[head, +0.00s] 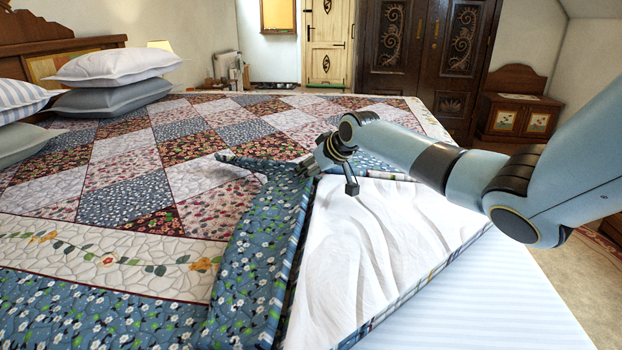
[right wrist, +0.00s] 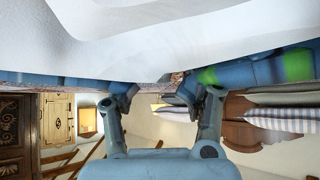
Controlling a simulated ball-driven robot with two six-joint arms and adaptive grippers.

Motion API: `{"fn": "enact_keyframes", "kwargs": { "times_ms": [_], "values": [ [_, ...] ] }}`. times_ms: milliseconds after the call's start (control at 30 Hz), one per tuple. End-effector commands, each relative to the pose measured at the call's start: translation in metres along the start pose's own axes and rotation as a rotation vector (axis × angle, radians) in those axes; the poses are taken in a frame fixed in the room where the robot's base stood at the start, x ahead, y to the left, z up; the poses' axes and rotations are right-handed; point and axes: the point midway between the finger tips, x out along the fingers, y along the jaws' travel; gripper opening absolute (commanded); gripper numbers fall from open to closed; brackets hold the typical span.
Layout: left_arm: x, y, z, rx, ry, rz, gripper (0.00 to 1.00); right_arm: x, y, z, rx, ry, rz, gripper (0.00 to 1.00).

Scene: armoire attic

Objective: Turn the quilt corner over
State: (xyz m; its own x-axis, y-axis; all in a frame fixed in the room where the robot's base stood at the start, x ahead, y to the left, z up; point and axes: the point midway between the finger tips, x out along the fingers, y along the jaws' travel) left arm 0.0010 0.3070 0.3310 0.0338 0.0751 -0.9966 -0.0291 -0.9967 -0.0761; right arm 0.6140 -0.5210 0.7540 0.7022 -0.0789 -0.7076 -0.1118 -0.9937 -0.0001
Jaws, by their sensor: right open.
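The patchwork quilt (head: 120,190) covers the bed, with a floral border and blue flowered edge. Near the right side, a blue flowered part (head: 262,262) stands up in a raised fold. Beside it the white underside (head: 365,250) faces up, wrinkled, with a patterned binding along its lower right edge. My right gripper (head: 333,178) is open at the far end of this fold, close to the cloth; I cannot tell if it touches. In the right wrist view its fingers (right wrist: 165,98) are spread, with white cloth (right wrist: 150,40) filling the top. My left gripper is not in view.
A blue striped sheet (head: 480,300) lies bare at the lower right. Pillows (head: 115,68) are stacked by the wooden headboard (head: 60,60). A dark armoire (head: 425,55) and a small painted cabinet (head: 520,110) stand beyond the bed.

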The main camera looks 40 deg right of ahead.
Motion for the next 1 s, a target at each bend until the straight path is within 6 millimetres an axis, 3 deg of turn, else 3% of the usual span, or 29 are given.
{"fn": "enact_keyframes", "kwargs": {
  "times_ms": [333, 700, 1000],
  "values": [
    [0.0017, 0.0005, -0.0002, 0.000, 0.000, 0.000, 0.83, 0.0047, 0.0000, -0.0006, 0.000, 0.000, 0.000, 0.48],
    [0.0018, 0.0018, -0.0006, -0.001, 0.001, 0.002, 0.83, 0.0046, 0.0000, -0.0004, 0.000, 0.000, 0.000, 0.00],
    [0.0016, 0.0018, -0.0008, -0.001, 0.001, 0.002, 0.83, 0.0044, 0.0000, -0.0004, 0.000, 0.000, 0.000, 0.00]
  ]
}}
